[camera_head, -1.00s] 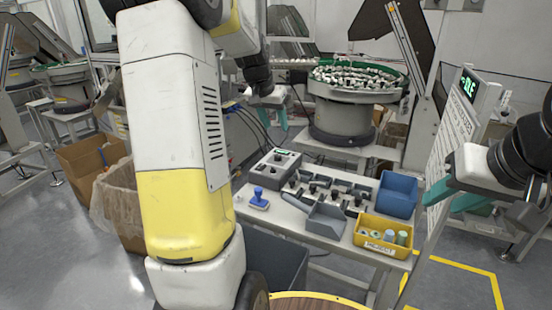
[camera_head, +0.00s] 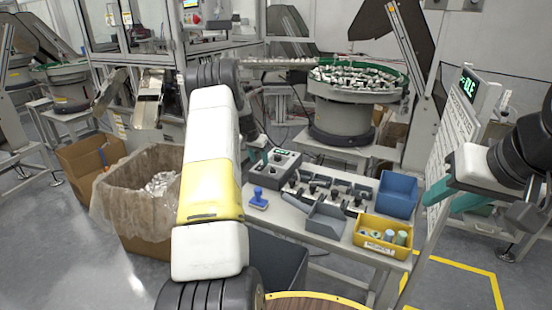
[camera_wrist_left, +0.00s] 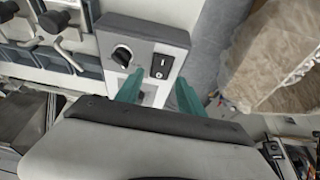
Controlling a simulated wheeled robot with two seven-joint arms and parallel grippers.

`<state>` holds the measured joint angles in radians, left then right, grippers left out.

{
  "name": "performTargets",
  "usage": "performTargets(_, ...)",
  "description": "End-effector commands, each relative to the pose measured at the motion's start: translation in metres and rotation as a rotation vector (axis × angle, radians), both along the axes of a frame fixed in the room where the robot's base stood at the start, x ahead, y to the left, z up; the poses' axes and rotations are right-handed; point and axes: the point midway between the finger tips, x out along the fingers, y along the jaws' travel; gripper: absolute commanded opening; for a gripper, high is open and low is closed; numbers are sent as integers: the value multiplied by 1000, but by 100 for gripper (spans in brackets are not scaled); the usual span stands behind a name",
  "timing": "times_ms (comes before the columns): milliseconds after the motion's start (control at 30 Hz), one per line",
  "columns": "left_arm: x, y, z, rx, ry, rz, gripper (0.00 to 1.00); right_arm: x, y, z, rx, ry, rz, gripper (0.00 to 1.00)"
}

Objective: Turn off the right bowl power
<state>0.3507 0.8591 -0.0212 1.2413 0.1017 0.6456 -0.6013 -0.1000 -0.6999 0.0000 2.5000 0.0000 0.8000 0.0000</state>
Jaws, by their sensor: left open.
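A grey control box (camera_head: 280,167) sits at the back left corner of the table. In the left wrist view its panel (camera_wrist_left: 143,38) carries a black round knob (camera_wrist_left: 121,56) and a black rocker switch (camera_wrist_left: 162,66). My left gripper (camera_wrist_left: 158,92) is open and empty, its teal fingertips just short of the switch, one to each side; I cannot tell whether they touch the panel. In the head view my own arm partly hides this gripper (camera_head: 262,158). The right bowl (camera_head: 358,76) holds many small parts. My right gripper (camera_head: 453,197) is open and empty at the right.
The table (camera_head: 322,234) also bears a blue stamp (camera_head: 258,199), black knobbed fixtures, a grey scoop (camera_head: 325,218), a blue bin (camera_head: 397,195) and a yellow bin (camera_head: 383,235). A lined cardboard box (camera_head: 135,215) stands left. A display panel (camera_head: 455,120) stands at right.

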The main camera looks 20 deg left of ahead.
Motion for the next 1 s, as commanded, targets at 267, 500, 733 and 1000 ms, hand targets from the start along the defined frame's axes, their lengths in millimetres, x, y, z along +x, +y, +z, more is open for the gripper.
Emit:
performTargets(267, 9, -2, -21, 0, -2, 0, 45, 0, 0, 0, 0, 0, 0, 36)
performTargets(500, 10, -1, -21, 0, -2, 0, 45, 0, 0, 0, 0, 0, 0, 36)
performTargets(733, 9, -1, -21, 0, -1, 0, 0, 0, 0, 0, 0, 0, 0, 36)
performTargets(1000, 12, -2, -22, 2, 25, -3, 0, 0, 0, 0, 0, 0, 0, 36)
